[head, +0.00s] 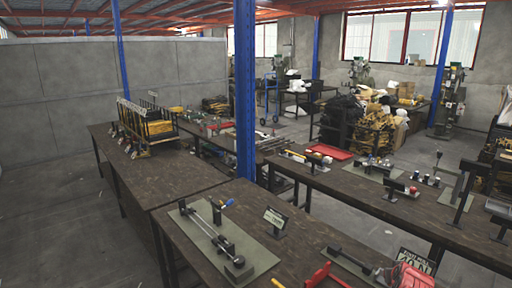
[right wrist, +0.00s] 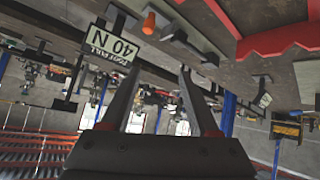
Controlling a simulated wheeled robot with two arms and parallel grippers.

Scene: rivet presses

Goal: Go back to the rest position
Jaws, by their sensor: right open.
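My right gripper (right wrist: 160,72) shows in the right wrist view, its two dark fingers spread apart with nothing between them. That view is upside down, with the bench at the top and the roof at the bottom. A sign reading "40 N" (right wrist: 112,46) is beyond the left finger. The same kind of sign (head: 416,263) stands on the near bench in the head view, close to a red object (head: 408,276) cut off by the lower edge.
The near bench (head: 185,240) carries a green plate with a rod fixture (head: 215,242), a small sign (head: 275,220) and a red tool (head: 325,276). A blue post (head: 245,100) rises behind it. A second bench (head: 350,190) stands to the right. Floor at left is clear.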

